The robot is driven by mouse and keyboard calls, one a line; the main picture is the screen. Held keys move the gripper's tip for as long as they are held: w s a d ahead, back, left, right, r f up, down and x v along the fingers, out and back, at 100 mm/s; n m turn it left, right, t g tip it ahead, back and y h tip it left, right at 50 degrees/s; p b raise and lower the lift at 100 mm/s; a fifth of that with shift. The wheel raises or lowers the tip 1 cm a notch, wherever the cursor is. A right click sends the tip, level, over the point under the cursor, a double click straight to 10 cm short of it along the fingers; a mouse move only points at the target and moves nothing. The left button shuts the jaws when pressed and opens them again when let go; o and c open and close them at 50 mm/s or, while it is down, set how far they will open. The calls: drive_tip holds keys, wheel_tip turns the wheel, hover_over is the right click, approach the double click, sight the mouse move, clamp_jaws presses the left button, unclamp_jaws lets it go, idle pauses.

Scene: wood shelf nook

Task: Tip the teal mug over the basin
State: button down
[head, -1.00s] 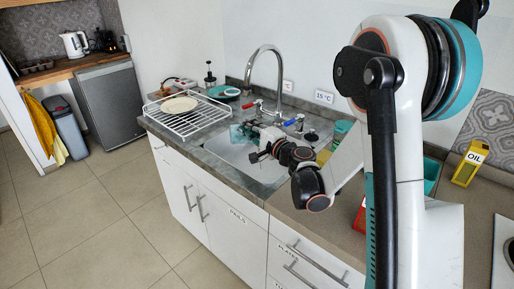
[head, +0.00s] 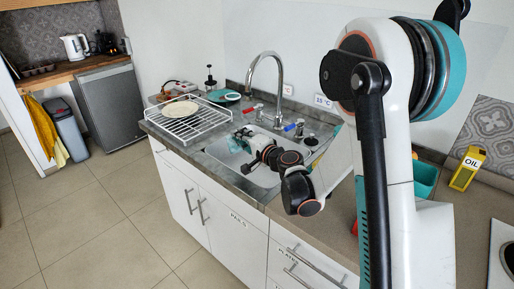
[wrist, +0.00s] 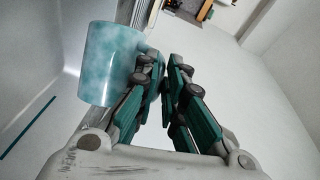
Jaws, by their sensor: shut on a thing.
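The teal mug (wrist: 112,62), mottled pale teal, fills the upper left of the wrist view beside my fingers. My gripper (wrist: 163,78) is shut at the mug's right side, where the handle would be; the fingers hide the hold. In the head view the mug (head: 237,144) is a small teal patch over the basin (head: 214,151), partly hidden by my gripper (head: 250,141). The mug looks tilted, but I cannot see its mouth or whether anything leaves it.
A chrome faucet (head: 281,68) stands behind the basin. A wire drying rack (head: 207,124) with a plate (head: 180,109) is left of it. A yellow OIL bottle (head: 467,168) and a teal container (head: 424,180) are on the right counter.

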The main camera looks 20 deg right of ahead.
drive_tip(key=shift+a+f+n+g+h+b, duration=0.55)
drive_tip(key=shift+a+f+n+h+b, duration=0.25)
drive_tip(key=shift+a+f+n, duration=0.85)
drive_tip(key=shift+a+f+n+g+h+b, duration=0.6)
drive_tip(key=shift+a+f+n+h, duration=0.3)
drive_tip(key=shift+a+f+n, duration=0.65)
drive_tip(key=r+p, duration=0.1)
drive_tip(key=a+r+n+p, duration=0.1)
drive_tip(key=r, duration=0.1)
drive_tip(key=shift+a+h, duration=0.2)
drive_tip(key=shift+h, duration=0.2)
drive_tip(key=shift+a+f, duration=0.15)
drive_tip(key=shift+w+a+f+n+h, duration=0.1)
drive_tip(key=shift+a+f+n+h, duration=0.05)
drive_tip(key=shift+a+n+h, duration=0.9)
drive_tip(key=shift+a+f+n+h+b, duration=0.1)
drive_tip(key=shift+a+n+h+b, duration=0.45)
drive_tip(key=shift+a+n, duration=0.2)
